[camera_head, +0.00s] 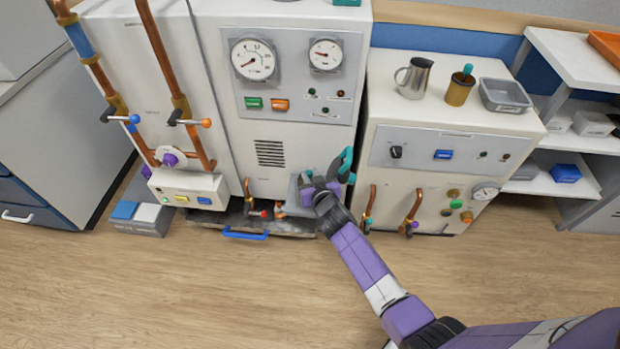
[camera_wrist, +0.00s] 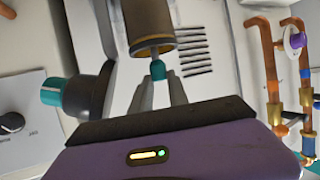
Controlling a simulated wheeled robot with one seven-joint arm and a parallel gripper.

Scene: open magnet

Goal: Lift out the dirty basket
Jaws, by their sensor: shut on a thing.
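The brown, brass-like basket (camera_wrist: 148,22) shows at the top of the wrist view, with a grey stem and a teal knob (camera_wrist: 158,70). My gripper (camera_wrist: 159,88) is shut on the knob end of it. Its far end is cut off by the picture edge, so I cannot tell whether it is still partly seated. In the head view my gripper (camera_head: 318,190) is low in front of the white machine (camera_head: 225,155). My wrist hides the basket there.
A teal-handled dark fitting (camera_head: 343,165) is close beside my gripper; its teal knob (camera_wrist: 57,91) shows in the wrist view. A brass cup with a teal top (camera_head: 459,90), a metal jug (camera_head: 413,78) and a grey tray (camera_head: 505,95) stand on the right cabinet. Copper pipes (camera_head: 410,212) flank the space.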

